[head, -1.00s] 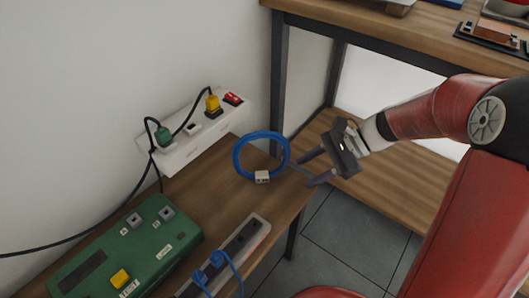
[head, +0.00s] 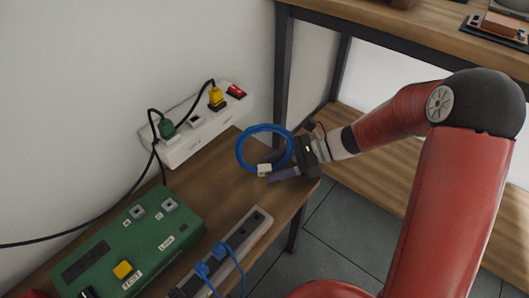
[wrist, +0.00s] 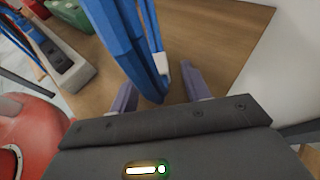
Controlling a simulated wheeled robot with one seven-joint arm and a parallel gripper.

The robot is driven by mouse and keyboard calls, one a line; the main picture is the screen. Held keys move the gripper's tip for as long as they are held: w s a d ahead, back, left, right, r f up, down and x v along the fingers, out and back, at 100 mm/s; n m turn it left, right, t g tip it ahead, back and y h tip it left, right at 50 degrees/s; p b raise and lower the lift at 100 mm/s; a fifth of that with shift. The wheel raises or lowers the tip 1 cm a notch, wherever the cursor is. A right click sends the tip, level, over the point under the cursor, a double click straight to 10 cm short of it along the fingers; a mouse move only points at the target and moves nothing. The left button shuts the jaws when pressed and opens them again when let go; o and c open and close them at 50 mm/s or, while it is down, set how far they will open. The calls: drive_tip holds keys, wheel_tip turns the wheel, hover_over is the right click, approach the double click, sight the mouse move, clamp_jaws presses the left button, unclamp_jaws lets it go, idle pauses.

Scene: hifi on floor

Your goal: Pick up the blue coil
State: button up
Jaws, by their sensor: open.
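The blue coil (head: 240,152) is a ring of blue cable with a white block on it, at the right end of the wooden bench. My gripper (head: 272,168) is at the coil's right side, its fingers reaching across the coil's lower right part. In the wrist view the coil (wrist: 128,45) rises in front of and between the two open fingers (wrist: 158,92), with the white block near the right finger. Whether the fingers touch the coil cannot be told.
A white power strip (head: 190,140) with green and yellow plugs lies by the wall. A green box (head: 130,245) and a grey socket strip (head: 262,222) with blue plugs lie nearer on the bench (head: 195,190). A taller wooden shelf (head: 400,25) stands behind, its dark post near the coil.

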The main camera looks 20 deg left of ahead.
drive_tip(key=shift+s+a+f, duration=0.1)
drive_tip(key=shift+a+f, duration=0.05)
drive_tip(key=shift+a, duration=0.05)
clamp_jaws()
idle(0.3)
